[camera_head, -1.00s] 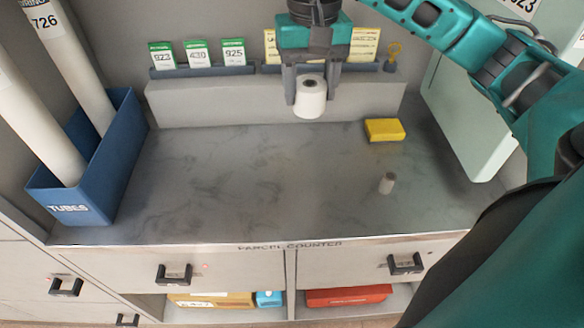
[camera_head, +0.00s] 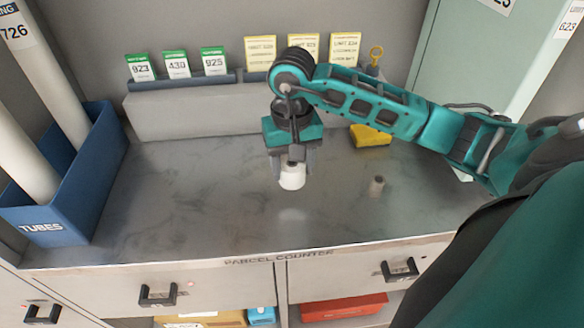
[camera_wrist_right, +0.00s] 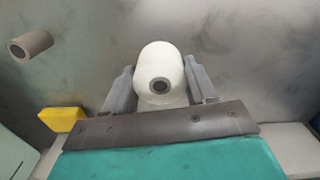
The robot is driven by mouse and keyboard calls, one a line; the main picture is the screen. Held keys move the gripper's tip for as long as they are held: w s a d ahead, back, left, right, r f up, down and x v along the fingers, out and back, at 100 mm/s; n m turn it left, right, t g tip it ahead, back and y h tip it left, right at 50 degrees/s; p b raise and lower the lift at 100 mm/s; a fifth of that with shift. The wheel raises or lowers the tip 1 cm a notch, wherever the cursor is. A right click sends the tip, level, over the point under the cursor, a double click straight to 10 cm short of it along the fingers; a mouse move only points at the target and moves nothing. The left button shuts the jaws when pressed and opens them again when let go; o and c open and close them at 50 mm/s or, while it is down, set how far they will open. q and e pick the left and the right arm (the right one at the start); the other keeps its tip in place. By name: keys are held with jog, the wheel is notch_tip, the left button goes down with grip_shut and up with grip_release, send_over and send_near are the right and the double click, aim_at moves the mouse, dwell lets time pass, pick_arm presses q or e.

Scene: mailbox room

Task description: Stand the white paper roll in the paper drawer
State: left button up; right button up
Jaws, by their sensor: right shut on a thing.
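The white paper roll (camera_head: 292,177) is in my right gripper (camera_head: 291,166), held above the middle of the grey counter. In the right wrist view the roll (camera_wrist_right: 160,72) sits between the two grey fingers (camera_wrist_right: 160,92), its dark core hole facing the camera. Two drawers with black handles are in the counter front, the left one (camera_head: 215,289) and the right one (camera_head: 340,275). Both are shut, and their labels are too small to read. My left gripper does not show.
A blue tubes bin (camera_head: 75,190) stands at left. Green and yellow cards (camera_head: 176,64) line the back ledge. The counter's front left is clear.

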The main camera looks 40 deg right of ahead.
aim_at(292, 177)
jog(key=shift+f, duration=1.65)
jog(key=shift+f, duration=0.1)
jog(key=shift+f+b, duration=0.15)
jog(key=shift+b, duration=0.25)
jog(key=o, duration=1.1)
jog(key=shift+o, duration=0.2)
